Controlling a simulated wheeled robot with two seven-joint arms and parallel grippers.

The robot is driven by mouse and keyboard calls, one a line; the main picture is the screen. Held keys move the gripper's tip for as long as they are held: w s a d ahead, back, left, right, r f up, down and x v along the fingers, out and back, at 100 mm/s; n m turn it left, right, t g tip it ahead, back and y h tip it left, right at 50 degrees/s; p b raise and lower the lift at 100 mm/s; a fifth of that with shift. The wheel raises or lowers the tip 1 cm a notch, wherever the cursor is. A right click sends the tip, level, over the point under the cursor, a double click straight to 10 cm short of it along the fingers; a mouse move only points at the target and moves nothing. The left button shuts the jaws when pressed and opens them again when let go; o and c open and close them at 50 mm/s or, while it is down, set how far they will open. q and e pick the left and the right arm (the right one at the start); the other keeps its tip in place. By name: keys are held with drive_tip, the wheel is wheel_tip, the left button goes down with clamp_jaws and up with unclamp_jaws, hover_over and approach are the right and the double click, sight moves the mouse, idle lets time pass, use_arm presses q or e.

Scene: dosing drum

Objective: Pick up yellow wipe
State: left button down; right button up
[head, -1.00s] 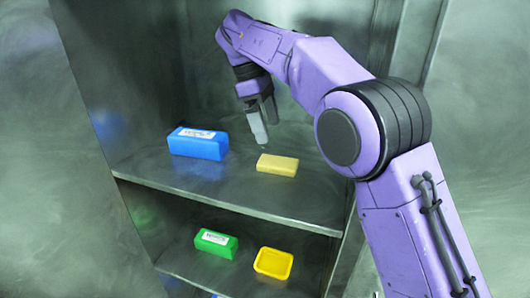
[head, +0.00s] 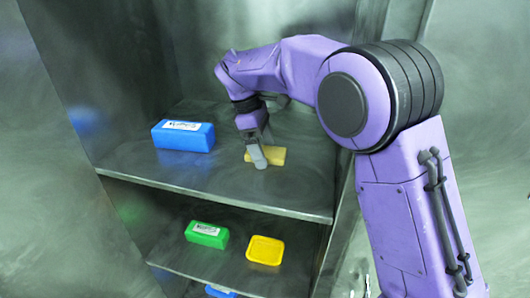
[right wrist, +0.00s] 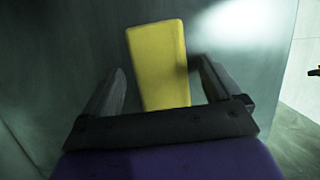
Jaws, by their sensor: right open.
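The yellow wipe (head: 276,155) is a flat, pale yellow block lying on the upper shelf. My right gripper (head: 258,163) is at the wipe, its fingers covering the wipe's left part in the head view. In the right wrist view the wipe (right wrist: 160,62) lies ahead between the two open fingers of my right gripper (right wrist: 160,88), with a gap on each side. The jaws are empty. My left gripper is not in view.
A blue labelled box (head: 183,136) stands left on the upper shelf (head: 215,187). Below, a green labelled box (head: 207,235) and a yellow tray (head: 265,250) sit on the lower shelf. A metal wall closes the left side.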

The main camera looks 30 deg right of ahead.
drive_tip(key=shift+s+r, duration=0.1)
drive_tip(key=shift+s, duration=0.15)
drive_tip(key=shift+c, duration=1.3)
drive_tip(key=c, duration=0.9)
drive_tip(key=shift+o, duration=0.2)
drive_tip(key=shift+w+r, duration=0.1)
drive_tip(key=shift+r, duration=0.35)
drive_tip(key=s+a+r+b, duration=0.2)
drive_tip(key=s+a+r, duration=0.1)
drive_tip(key=a+r, duration=0.9)
drive_tip(key=shift+a+b, duration=0.4)
drive_tip(key=shift+a, duration=0.4)
